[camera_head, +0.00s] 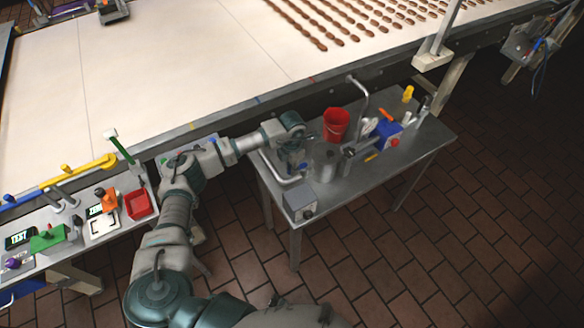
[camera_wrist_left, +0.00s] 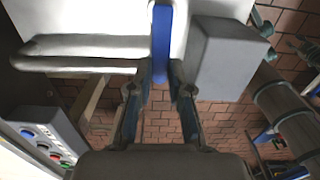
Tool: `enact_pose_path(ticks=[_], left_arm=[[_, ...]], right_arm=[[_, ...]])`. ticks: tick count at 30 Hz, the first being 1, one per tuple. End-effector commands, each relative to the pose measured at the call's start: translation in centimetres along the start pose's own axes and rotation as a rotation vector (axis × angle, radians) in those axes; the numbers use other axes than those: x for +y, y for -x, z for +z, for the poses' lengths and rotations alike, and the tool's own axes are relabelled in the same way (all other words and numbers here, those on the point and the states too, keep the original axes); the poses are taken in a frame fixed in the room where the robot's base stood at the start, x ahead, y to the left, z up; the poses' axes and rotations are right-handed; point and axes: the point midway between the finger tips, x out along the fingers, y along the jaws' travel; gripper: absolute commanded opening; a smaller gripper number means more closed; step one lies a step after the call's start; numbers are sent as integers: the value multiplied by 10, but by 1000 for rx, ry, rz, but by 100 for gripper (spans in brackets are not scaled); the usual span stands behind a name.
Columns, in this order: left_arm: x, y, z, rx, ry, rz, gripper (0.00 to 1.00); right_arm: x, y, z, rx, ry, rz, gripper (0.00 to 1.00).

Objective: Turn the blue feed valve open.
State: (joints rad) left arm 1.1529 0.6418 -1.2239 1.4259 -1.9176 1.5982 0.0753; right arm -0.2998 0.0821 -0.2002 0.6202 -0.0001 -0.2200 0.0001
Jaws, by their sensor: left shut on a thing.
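The blue feed valve handle (camera_wrist_left: 161,42) shows in the wrist view as a narrow blue bar between the two fingertips of my left gripper (camera_wrist_left: 161,80). The fingers are closed in on its near end, one on each side. In the head view my left gripper (camera_head: 291,160) is over the left end of the small metal table, and the valve handle cannot be made out there behind it. My right gripper is not in view.
A bent metal pipe (camera_head: 279,172) and a grey box (camera_head: 300,200) are close to my left gripper. A metal cylinder (camera_head: 325,163) and red bucket (camera_head: 336,123) stand to its right on the small table (camera_head: 350,188). The conveyor (camera_head: 180,75) runs behind.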

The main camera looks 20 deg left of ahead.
Motion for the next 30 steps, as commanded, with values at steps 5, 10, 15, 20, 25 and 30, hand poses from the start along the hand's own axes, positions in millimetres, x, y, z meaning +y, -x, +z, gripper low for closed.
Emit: enact_pose_path(ticks=[5,10,15,20,25,30], left_arm=[[2,2,2,-10,4,5,26],[1,2,1,-6,3,3,44],[0,2,0,-5,2,2,44],[0,12,0,-5,1,3,44],[1,46,2,-8,2,4,44],[2,84,2,-7,2,3,44]], right_arm=[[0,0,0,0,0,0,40],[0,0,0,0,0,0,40],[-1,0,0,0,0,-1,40],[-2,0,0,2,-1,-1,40],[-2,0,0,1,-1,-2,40],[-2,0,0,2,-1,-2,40]])
